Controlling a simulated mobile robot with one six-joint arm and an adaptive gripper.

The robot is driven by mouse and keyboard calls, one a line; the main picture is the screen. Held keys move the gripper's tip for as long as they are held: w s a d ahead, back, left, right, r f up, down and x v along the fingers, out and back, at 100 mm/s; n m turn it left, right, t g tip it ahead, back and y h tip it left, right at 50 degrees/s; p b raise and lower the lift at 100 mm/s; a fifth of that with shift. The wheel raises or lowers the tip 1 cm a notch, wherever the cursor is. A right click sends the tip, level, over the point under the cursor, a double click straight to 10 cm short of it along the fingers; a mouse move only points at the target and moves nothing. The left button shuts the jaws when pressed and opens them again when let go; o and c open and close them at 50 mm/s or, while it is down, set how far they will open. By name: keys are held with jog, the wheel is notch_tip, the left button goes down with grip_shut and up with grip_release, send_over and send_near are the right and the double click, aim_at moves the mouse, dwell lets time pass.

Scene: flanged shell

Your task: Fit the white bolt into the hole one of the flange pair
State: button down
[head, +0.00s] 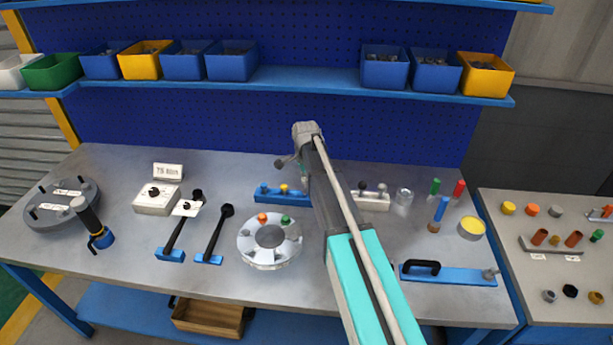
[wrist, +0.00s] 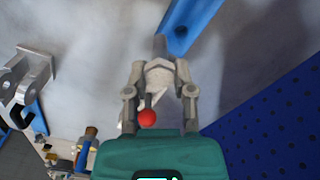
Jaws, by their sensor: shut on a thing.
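A pale round flange (head: 249,252) with a central opening lies on the bench. An orange bolt (head: 262,218) and a green bolt (head: 285,219) stand at its far rim; its other holes are too small to tell apart. My gripper (wrist: 160,52) shows in the wrist view with its fingers closed around a pale piece (wrist: 160,80), which looks like the white bolt but is partly hidden. In the head view my arm reaches over the bench beyond and right of the flange and hides most of the gripper.
A blue rack (head: 266,196) stands behind the flange and a white rack (head: 376,203) to its right. A red ball (wrist: 147,118) shows near the fingers.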

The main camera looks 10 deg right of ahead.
jog(key=s+a+r+p, duration=0.1)
jog(key=s+r+p, duration=0.4)
jog(key=s, duration=0.6)
jog(key=shift+a+r, duration=0.3)
jog(key=shift+r, duration=0.4)
jog(key=shift+w, duration=0.1)
